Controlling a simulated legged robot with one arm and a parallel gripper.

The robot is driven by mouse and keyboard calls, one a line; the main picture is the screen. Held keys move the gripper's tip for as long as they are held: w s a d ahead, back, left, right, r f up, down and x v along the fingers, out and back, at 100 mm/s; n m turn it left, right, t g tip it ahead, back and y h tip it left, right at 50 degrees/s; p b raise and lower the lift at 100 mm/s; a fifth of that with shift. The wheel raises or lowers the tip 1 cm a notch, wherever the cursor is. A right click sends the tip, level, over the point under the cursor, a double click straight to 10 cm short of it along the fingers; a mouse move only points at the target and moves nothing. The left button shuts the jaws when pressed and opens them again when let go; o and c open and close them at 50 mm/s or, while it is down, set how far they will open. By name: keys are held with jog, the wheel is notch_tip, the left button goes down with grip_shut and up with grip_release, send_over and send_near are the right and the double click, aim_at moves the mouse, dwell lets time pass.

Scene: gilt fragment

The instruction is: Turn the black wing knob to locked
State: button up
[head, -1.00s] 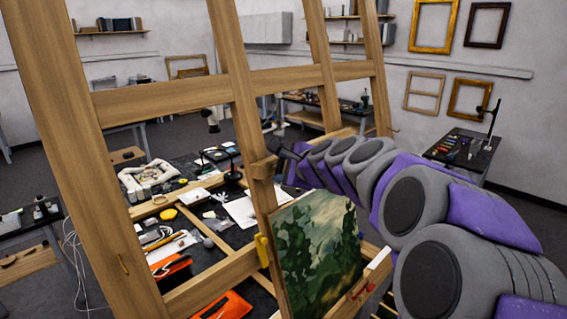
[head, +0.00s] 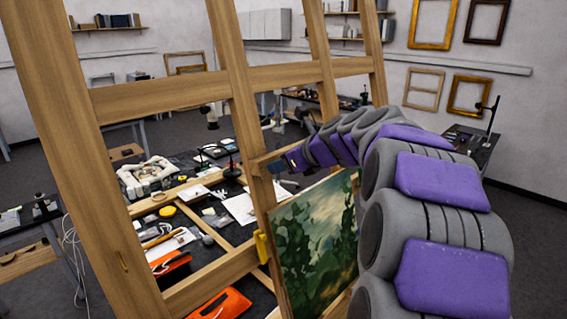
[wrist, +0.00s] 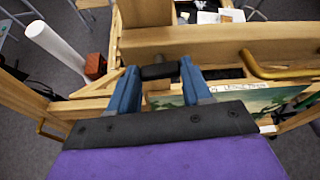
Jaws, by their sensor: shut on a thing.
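The black wing knob (wrist: 160,71) shows in the wrist view, in front of the wooden easel's bar (wrist: 200,42). My gripper (wrist: 159,75) has blue fingers, one on each side of the knob, and is shut on it. The knob's lock marking, if any, is not readable. In the head view my arm reaches to the easel's middle upright (head: 245,110), just above the painting (head: 312,240). The knob and fingertips cannot be made out clearly there.
The green landscape painting stands on the easel close below my arm. A brass-coloured bent rod (wrist: 270,70) lies right of the knob. A cluttered worktable (head: 225,235) is behind the easel. Open floor (head: 535,225) lies at right.

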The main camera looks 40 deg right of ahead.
jog(key=shift+m, duration=0.5)
jog(key=shift+f+y, duration=0.1)
jog(key=shift+y, duration=0.2)
jog(key=o, duration=1.1)
jog(key=shift+d, duration=0.15)
jog(key=shift+c, duration=0.2)
jog(key=shift+s, duration=0.1)
jog(key=b+v, duration=0.1)
jog(key=v, duration=1.6)
jog(key=shift+b, duration=0.4)
jog(key=shift+d, duration=0.15)
